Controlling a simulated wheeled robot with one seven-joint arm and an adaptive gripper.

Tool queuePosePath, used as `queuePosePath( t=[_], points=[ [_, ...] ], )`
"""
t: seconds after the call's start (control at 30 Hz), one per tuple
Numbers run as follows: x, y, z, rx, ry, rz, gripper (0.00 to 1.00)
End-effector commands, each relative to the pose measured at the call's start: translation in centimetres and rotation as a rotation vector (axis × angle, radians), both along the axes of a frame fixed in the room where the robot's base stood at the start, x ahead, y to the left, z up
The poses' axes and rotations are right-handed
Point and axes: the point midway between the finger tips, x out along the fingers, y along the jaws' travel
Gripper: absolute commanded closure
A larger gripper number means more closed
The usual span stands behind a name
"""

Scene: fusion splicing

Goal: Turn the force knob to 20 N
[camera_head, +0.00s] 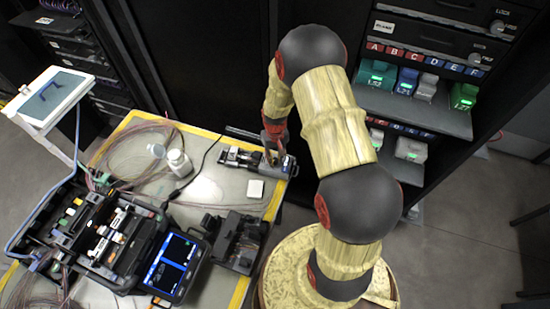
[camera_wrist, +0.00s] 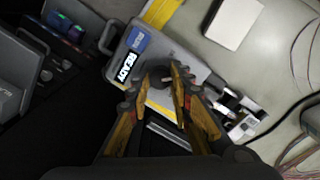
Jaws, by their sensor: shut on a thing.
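The force knob (camera_wrist: 160,82) is a small dark round part on a grey device (camera_wrist: 190,66) in the wrist view. My gripper (camera_wrist: 164,74) is shut on the knob, with one yellow-and-dark finger on each side, and the fingers partly hide it. The device has a blue label (camera_wrist: 138,40) and a dark display (camera_wrist: 133,66) that appears to read READY. No force value is readable. In the head view my gripper (camera_head: 273,150) is over the device (camera_head: 285,167) at the table's back right corner, and the knob is hidden there.
A white square block (camera_head: 255,188) lies near the device. A fusion splicer with a lit screen (camera_head: 176,265), a white bottle (camera_head: 179,162) and loose fibre coils share the table (camera_head: 205,190). A rack shelf (camera_head: 420,112) with lettered modules stands to the right.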

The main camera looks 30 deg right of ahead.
Motion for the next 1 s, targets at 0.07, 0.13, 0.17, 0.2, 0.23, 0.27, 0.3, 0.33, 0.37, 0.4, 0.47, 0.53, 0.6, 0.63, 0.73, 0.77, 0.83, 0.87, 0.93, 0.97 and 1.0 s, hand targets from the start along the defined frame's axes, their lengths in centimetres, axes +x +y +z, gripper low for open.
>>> queuePosePath(
  t=[0.07, 0.13, 0.17, 0.2, 0.23, 0.27, 0.3, 0.33, 0.37, 0.4, 0.47, 0.53, 0.6, 0.63, 0.73, 0.77, 0.83, 0.87, 0.93, 0.97, 1.0],
  points=[
    [0.05, 0.02, 0.01, 0.0, -0.001, -0.055, 1.0],
    [0.05, 0.02, 0.02, 0.0, -0.001, -0.1, 1.0],
    [0.05, 0.02, 0.02, 0.0, -0.001, -0.118, 1.0],
    [0.05, 0.02, 0.02, 0.0, -0.001, -0.139, 1.0],
    [0.05, 0.02, 0.02, 0.0, -0.001, -0.154, 1.0],
    [0.05, 0.02, 0.02, 0.0, -0.001, -0.168, 1.0],
    [0.05, 0.02, 0.02, 0.0, -0.001, -0.184, 1.0],
    [0.05, 0.02, 0.02, 0.0, -0.001, -0.196, 1.0],
    [0.05, 0.02, 0.02, 0.0, -0.001, -0.206, 1.0],
    [0.05, 0.02, 0.03, 0.0, -0.001, -0.217, 1.0],
    [0.05, 0.02, 0.03, 0.0, -0.001, -0.233, 1.0],
    [0.05, 0.03, 0.03, 0.0, -0.001, -0.244, 1.0],
    [0.06, 0.03, 0.03, 0.0, -0.001, -0.252, 1.0],
    [0.06, 0.03, 0.03, 0.0, -0.001, -0.255, 1.0],
    [0.06, 0.03, 0.04, 0.0, -0.001, -0.259, 1.0],
    [0.06, 0.03, 0.04, 0.0, -0.001, -0.259, 1.0],
    [0.06, 0.03, 0.04, 0.0, -0.001, -0.259, 1.0],
    [0.07, 0.03, 0.04, 0.0, -0.001, -0.259, 1.0],
    [0.07, 0.03, 0.04, 0.0, -0.001, -0.259, 1.0],
    [0.07, 0.03, 0.04, 0.0, -0.001, -0.259, 1.0],
    [0.07, 0.03, 0.04, 0.0, -0.001, -0.259, 1.0]
  ],
)
